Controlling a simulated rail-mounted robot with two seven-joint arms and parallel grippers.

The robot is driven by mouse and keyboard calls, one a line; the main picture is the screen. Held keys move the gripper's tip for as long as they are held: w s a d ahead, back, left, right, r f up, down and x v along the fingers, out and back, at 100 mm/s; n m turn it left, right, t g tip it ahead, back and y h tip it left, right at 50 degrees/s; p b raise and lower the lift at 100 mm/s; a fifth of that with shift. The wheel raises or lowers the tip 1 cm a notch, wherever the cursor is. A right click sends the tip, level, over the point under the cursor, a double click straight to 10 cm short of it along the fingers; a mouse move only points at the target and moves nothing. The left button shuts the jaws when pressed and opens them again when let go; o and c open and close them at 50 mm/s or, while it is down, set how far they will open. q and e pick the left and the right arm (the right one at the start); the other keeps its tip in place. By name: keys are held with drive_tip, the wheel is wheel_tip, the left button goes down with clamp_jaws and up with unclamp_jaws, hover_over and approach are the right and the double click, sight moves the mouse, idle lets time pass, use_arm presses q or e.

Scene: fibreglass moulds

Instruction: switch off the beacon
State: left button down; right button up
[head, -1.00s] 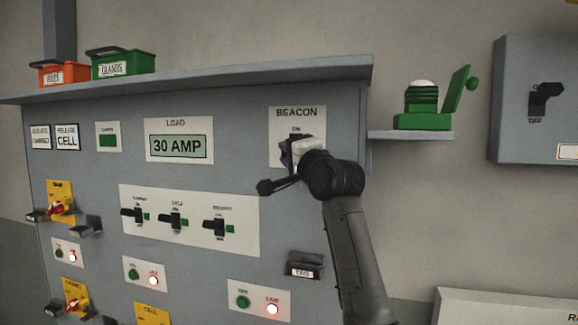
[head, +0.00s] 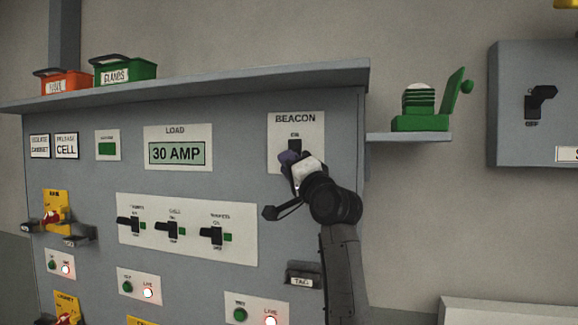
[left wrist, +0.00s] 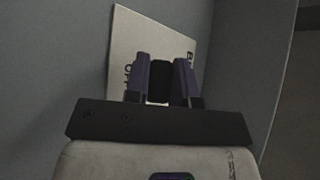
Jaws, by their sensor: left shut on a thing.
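The beacon switch (head: 294,145) is on a pale plate marked BEACON (head: 296,119) at the upper right of the grey panel. The word ON is printed above it. My left gripper (head: 289,158) is at the plate and covers most of the switch. In the left wrist view, its two purple-grey fingers (left wrist: 160,75) are shut on the black switch handle (left wrist: 159,82), one on each side. The pale plate (left wrist: 125,50) shows behind them. The handle's exact position is partly hidden by the gripper. My right gripper is not in view.
Three black switches (head: 172,230) sit on a plate left of my arm. A TAG holder (head: 301,275) is close beside the forearm. A shelf (head: 200,91) overhangs the panel. A small ledge at right bears a green device (head: 419,110). A grey box (head: 535,105) hangs farther right.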

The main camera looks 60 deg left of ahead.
use_arm(q)
drive_tip(key=c, duration=1)
unclamp_jaws()
drive_tip(key=shift+o, duration=0.2)
drive_tip(key=s+b+v, duration=0.1)
drive_tip(key=b+v, duration=0.1)
drive_tip(key=v, duration=1.1)
drive_tip(key=shift+w+d+f, duration=0.25)
drive_tip(key=shift+w+d, duration=0.15)
drive_tip(key=shift+w, duration=0.15)
